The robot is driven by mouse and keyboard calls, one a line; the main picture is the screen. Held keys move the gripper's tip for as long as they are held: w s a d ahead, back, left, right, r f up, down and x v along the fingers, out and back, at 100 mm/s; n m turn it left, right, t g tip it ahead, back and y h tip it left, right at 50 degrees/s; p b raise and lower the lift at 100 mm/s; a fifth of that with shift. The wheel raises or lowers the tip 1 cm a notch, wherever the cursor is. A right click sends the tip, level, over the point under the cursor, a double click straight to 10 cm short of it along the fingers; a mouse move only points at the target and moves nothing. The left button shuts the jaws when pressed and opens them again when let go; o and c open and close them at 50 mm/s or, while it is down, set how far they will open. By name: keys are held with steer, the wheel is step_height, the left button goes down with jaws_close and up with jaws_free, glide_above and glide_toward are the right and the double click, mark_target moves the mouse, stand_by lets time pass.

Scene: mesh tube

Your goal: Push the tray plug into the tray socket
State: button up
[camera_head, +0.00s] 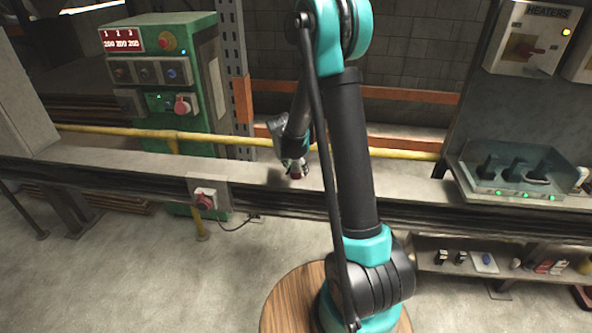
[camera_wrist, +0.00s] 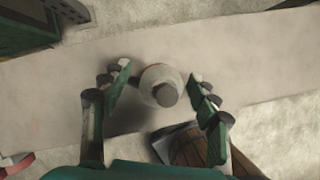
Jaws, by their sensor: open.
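My gripper (camera_head: 293,165) hangs over the long grey tray beam (camera_head: 345,174), right of the middle of its left part. In the wrist view my gripper (camera_wrist: 160,88) is open, with one finger on each side of a pale round piece (camera_wrist: 150,77). This piece has a dark round end and a trace of red at its rim. It looks like the tray plug, seen end-on; visible gaps separate it from both fingers. A red and white fitting (camera_head: 205,198), apparently the tray socket, is mounted on the beam's front, left of my gripper.
A dark cable (camera_head: 237,225) hangs below the beam near the fitting. A green control cabinet (camera_head: 162,75) stands behind at left. A yellow pipe (camera_head: 235,139) runs behind the beam. A clear-covered charger-like tray (camera_head: 515,172) sits at right, above a shelf (camera_head: 470,268) of small items.

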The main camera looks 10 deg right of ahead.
steer(key=shift+c, duration=0.3)
steer(key=c, duration=1.1)
steer(key=shift+r, duration=0.15)
step_height(320, 180, up, 20)
